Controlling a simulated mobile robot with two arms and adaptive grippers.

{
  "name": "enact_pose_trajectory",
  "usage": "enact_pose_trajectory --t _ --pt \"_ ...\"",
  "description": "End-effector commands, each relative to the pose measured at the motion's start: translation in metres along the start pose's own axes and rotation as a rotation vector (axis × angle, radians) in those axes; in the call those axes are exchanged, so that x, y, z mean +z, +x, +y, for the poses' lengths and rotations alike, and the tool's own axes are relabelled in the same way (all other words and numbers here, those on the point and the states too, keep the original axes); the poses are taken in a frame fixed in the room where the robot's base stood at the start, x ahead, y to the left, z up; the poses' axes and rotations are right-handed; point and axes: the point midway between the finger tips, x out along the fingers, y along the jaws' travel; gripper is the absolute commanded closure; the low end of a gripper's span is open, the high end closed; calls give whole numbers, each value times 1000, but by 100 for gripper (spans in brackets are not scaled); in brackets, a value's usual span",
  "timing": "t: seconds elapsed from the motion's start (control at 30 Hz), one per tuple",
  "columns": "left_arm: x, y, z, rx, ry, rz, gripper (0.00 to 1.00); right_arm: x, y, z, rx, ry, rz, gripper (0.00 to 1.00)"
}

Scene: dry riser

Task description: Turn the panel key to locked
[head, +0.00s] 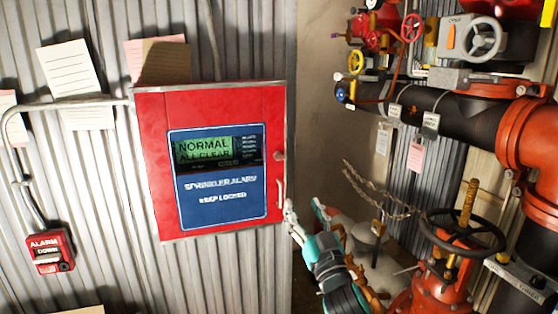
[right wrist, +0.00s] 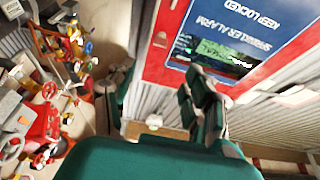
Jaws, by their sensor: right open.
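The red alarm panel (head: 210,105) hangs on the corrugated wall, its door shut. Its blue plate (head: 222,205) reads "SPRINKLER ALARM KEEP LOCKED", under a green screen (head: 203,150) showing "NORMAL ALL CLEAR". A small knob-like piece, probably the key (head: 279,155), sits on the door's right edge, above a pale handle (head: 281,193). My right gripper (head: 304,204) is open and empty, just right of and below the handle. In the right wrist view, the open fingers (right wrist: 160,98) are in front of the panel's red edge (right wrist: 163,48); I cannot make out the key there. My left gripper is not seen.
A red alarm pull box (head: 50,252) and a conduit (head: 75,104) are on the wall at left. Paper notes hang above. At right are dark pipes (head: 450,118), a valve handwheel (head: 461,233) and a chain (head: 375,196), close to my right arm.

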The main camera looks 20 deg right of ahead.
Motion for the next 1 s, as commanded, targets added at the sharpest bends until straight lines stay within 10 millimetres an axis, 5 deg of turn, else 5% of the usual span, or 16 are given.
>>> enact_pose_trajectory --t 0.27,0.6,1.0 --pt "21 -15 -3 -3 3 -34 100 -2 59 0 1 0 -1 48" --pt "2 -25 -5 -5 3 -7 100 -1 130 0 0 1 -2 48" --pt "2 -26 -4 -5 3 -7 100 1 162 0 0 1 -3 48"
